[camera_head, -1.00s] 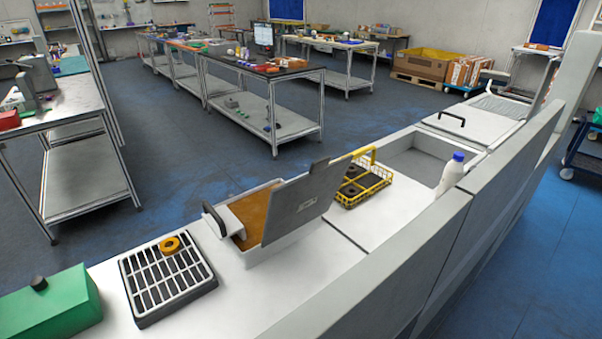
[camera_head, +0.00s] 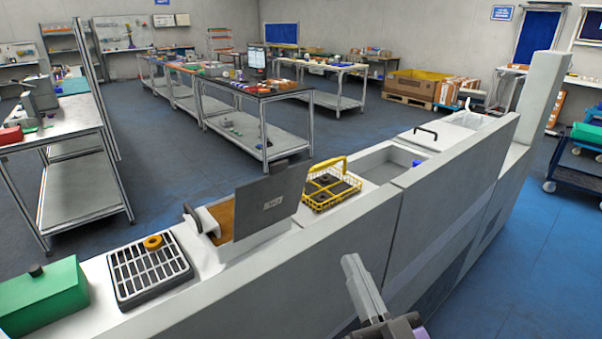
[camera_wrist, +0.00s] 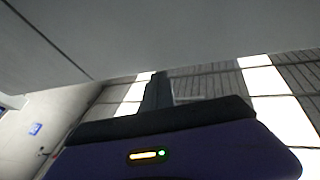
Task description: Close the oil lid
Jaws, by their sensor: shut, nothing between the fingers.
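A dark handle (camera_head: 190,218) sits at the basin's left end. My gripper (camera_head: 352,268) shows at the lower right, on the near side of the counter wall, apart from the lid and lower in the picture. Its fingers are shut and empty. They also show as a dark upright shape in the wrist view (camera_wrist: 156,92), where no lid can be made out.
The tall grey counter wall (camera_head: 340,240) stands between my gripper and the counter top. A yellow wire basket (camera_head: 330,190) is right of the lid. A black grate (camera_head: 150,275) with an orange ring and a green box (camera_head: 45,300) are to the left. Blue floor is open at right.

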